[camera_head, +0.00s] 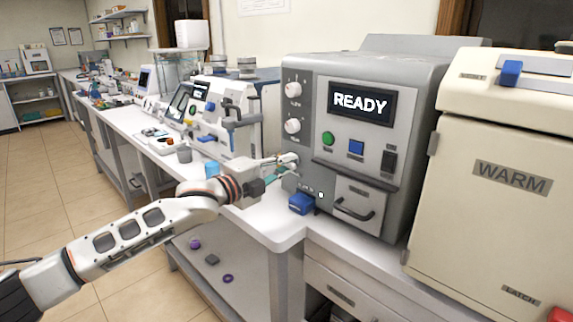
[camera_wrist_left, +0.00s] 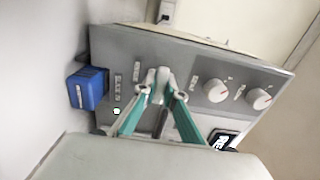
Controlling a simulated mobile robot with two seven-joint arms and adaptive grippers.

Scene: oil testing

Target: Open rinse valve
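The grey machine (camera_head: 372,64) with a READY screen stands right of centre in the head view. My left gripper (camera_head: 289,162) reaches its left front edge, below two white knobs. In the left wrist view my left gripper's teal fingers (camera_wrist_left: 160,82) converge, tips close together, at a small light-grey fitting on the machine's panel (camera_wrist_left: 135,50). A dark rod-like part (camera_wrist_left: 161,122) shows between the fingers. The tips cover the fitting, so I cannot tell whether they grip it or which part is the rinse valve. Labels there are unreadable. My right gripper is not in view.
A blue box (camera_head: 301,203) sits beside the machine's lower left, near my gripper. A cream WARM cabinet (camera_head: 508,180) stands close at the right. Lab devices and a grey cup (camera_head: 184,154) crowd the bench at left. A drawer handle (camera_head: 355,209) sticks out below the screen.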

